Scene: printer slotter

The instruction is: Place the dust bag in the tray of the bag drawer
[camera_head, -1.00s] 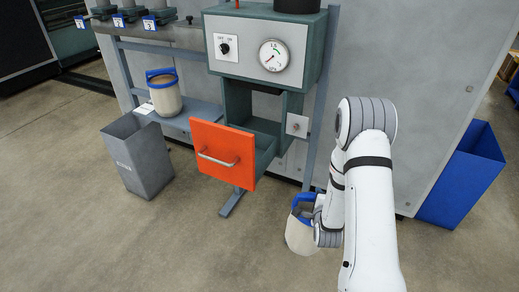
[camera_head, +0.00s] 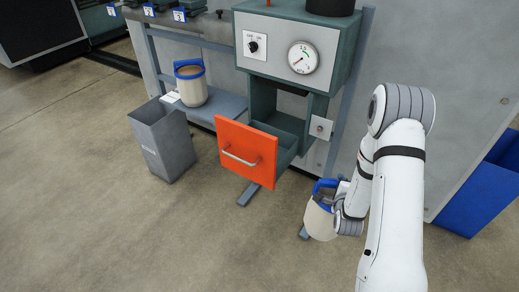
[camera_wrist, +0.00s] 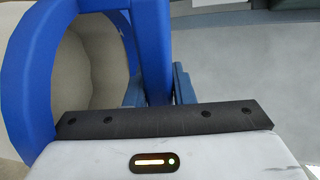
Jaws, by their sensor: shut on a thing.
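A cream dust bag with a blue rim and handle (camera_head: 320,217) hangs from my gripper (camera_head: 339,190), right of the bag drawer and lower than it. In the wrist view my gripper (camera_wrist: 158,88) is shut on the blue handle of the bag (camera_wrist: 92,62), whose round opening shows at the left. The bag drawer (camera_head: 246,154) has an orange front with a metal handle and is pulled out of the green cabinet. Its tray (camera_head: 287,148) is partly visible behind the front and looks empty; its floor is mostly hidden.
A second cream bag with a blue rim (camera_head: 191,86) stands on a grey shelf (camera_head: 222,105) at the left. A grey bin (camera_head: 163,140) is on the floor before it. A gauge (camera_head: 303,58) and switch are above the drawer. A blue bin (camera_head: 487,190) is at the right.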

